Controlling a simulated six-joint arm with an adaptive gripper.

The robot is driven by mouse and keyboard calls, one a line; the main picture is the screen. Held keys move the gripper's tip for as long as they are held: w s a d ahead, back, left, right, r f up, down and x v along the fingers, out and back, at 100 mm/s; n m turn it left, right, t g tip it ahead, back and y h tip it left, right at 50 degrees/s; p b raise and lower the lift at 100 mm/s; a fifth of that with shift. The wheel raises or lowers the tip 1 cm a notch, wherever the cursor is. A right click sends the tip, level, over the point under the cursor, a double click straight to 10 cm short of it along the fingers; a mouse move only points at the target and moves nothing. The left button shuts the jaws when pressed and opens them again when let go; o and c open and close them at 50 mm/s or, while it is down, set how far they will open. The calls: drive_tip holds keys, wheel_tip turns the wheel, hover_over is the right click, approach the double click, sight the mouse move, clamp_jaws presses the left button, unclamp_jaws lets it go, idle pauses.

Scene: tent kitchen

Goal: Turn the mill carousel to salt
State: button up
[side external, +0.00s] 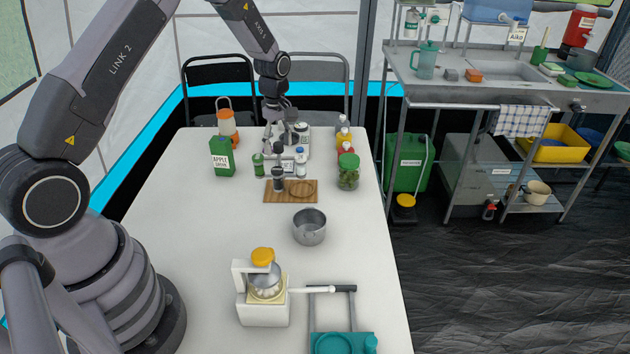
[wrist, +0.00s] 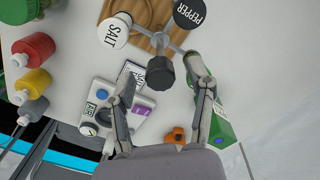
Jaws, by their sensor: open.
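The mill carousel has grey spokes and a dark central knob (wrist: 165,72). In the wrist view the white-lidded SALT mill (wrist: 116,31) is at upper left and the dark-lidded PEPPER mill (wrist: 188,12) at the top. A green-topped mill (side external: 258,163) and a dark mill (side external: 278,180) show in the side view.
A wooden board (side external: 279,197) lies in front of the carousel. A white device with buttons (wrist: 98,112) stands behind. A green carton (side external: 221,160), orange lantern (side external: 227,124), coloured bottles (side external: 345,140) and green-lidded jar (side external: 348,176) flank it. A pot (side external: 309,229) stands nearer.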

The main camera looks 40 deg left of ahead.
wheel_tip(320, 180, up, 12)
idle(0.6)
